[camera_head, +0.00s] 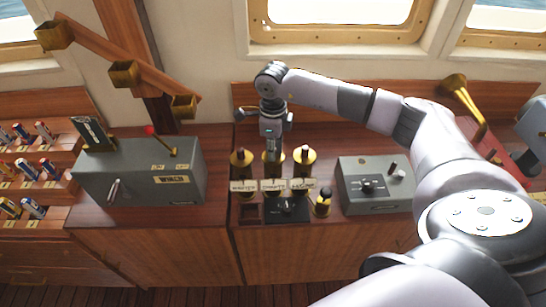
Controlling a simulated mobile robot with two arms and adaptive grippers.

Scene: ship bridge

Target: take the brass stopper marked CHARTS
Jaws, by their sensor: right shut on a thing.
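A row of three brass stoppers stands on the wooden console, each behind a small pale label. The middle label seems to read CHARTS (274,184). The brass stopper marked CHARTS (273,168) is partly hidden under my right gripper (272,148). The gripper reaches down from above and is shut on the top of this stopper. The stopper appears upright, still in its place in the row; I cannot tell whether it is lifted.
Close neighbours are the left brass stopper (241,158) and the right brass stopper (305,155). In front are a black plate with a knob (288,208) and a yellow-black knob (322,203). Grey boxes stand left, marked WINCH (140,180), and right (375,185).

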